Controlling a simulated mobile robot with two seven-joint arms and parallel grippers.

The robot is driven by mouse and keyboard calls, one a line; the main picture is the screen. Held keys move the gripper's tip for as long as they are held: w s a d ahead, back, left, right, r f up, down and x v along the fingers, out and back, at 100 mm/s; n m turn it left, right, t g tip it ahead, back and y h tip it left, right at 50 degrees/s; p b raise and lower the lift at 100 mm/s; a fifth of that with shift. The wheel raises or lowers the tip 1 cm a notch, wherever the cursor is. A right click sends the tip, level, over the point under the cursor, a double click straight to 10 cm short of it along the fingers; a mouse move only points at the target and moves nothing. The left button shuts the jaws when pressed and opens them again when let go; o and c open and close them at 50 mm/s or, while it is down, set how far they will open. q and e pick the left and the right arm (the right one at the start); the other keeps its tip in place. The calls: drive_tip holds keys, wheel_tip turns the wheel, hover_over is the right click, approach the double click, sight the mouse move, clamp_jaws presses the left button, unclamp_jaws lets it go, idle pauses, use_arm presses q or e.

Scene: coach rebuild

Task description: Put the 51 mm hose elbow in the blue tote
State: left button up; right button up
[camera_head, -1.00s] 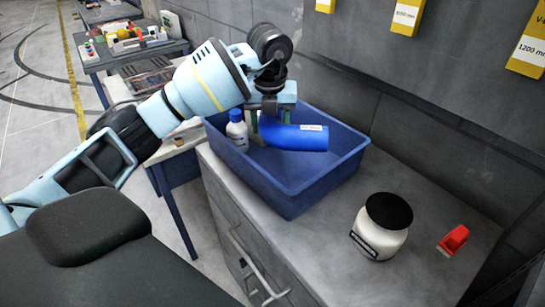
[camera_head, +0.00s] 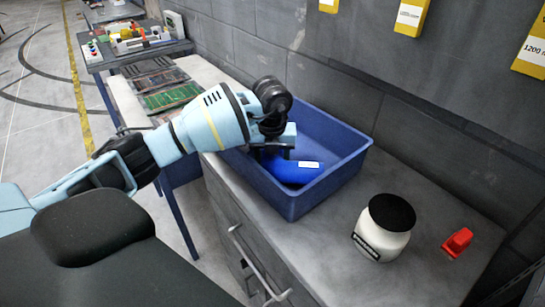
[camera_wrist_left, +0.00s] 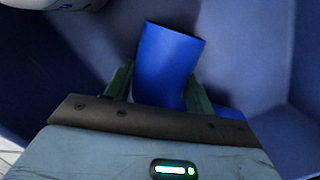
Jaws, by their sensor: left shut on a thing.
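The blue hose elbow (camera_head: 290,169) with a white label is inside the blue tote (camera_head: 335,180) in the head view. My left gripper (camera_head: 272,150) reaches down into the tote and is shut on the elbow. In the left wrist view the elbow (camera_wrist_left: 168,62) stands between the two green fingers (camera_wrist_left: 158,88), its open end away from the gripper. The tote's walls (camera_wrist_left: 55,75) surround it there. I cannot tell whether the elbow touches the tote floor. My right gripper is not in view.
A white jar (camera_head: 383,228) with a black lid and a red object (camera_head: 457,241) stand on the grey counter right of the tote. A grey wall runs behind.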

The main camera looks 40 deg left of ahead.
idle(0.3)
use_arm(q)
drive_tip(key=o, duration=1.1)
drive_tip(key=r, duration=0.7)
drive_tip(key=s+r, duration=0.1)
drive_tip(key=r, duration=0.2)
drive_tip(key=shift+d+r, duration=0.3)
drive_tip(key=shift+d, duration=0.05)
drive_tip(key=shift+s+r, duration=0.1)
drive_tip(key=shift+r, duration=0.65)
drive_tip(key=shift+f, duration=0.1)
